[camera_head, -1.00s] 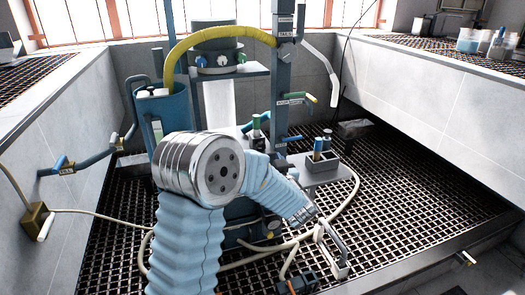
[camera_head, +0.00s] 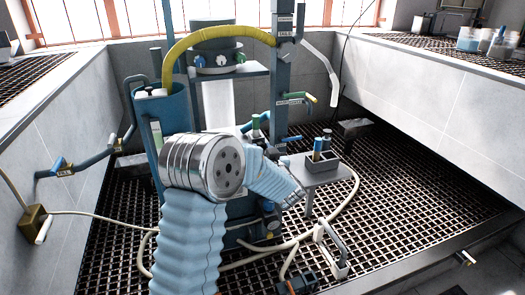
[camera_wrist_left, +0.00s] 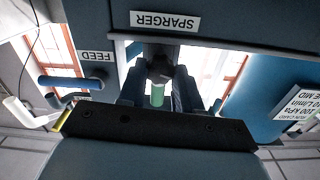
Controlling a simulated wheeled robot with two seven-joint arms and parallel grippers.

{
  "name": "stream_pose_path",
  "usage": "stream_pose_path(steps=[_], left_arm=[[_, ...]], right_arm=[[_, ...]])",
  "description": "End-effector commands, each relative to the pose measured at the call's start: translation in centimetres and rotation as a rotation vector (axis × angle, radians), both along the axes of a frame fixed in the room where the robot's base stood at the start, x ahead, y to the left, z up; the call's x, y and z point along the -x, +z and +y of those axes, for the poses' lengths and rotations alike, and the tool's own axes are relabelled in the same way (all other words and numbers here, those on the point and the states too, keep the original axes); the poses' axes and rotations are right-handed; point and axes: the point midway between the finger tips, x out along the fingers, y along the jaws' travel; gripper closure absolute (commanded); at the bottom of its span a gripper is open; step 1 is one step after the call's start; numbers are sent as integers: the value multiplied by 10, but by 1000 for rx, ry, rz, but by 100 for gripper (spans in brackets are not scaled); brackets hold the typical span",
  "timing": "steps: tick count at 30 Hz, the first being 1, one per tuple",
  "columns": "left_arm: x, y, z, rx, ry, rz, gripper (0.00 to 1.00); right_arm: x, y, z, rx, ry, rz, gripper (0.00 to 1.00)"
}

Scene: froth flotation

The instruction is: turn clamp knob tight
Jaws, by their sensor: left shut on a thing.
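My left arm crosses the middle of the head view, and its wrist end (camera_head: 290,196) lies in front of the flotation rig. The fingertips are not clear there. In the left wrist view, the two dark fingers of my left gripper (camera_wrist_left: 159,84) stand on either side of a dark knob (camera_wrist_left: 160,68) and are shut on it. A green cylinder (camera_wrist_left: 157,95) shows between the fingers, just below the knob in the picture. The clamp knob cannot be made out for certain in the head view. My right gripper is not in view.
A beige hose (camera_head: 347,200) loops over the grating. The blue rig vessel (camera_head: 160,110) and yellow hose (camera_head: 215,33) rise behind my arm. The grating at right (camera_head: 430,200) is clear.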

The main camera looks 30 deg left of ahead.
Motion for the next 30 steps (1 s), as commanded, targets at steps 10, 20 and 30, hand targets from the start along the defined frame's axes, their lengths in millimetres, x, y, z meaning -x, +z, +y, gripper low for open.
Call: stream_pose_path(steps=[10,20,30], left_arm=[[0,9,0,-122,1,146,97],[1,2,1,-319,3,376,97],[1,-1,2,-323,5,379,59]], right_arm=[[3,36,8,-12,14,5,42],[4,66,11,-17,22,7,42],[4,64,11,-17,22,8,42]])
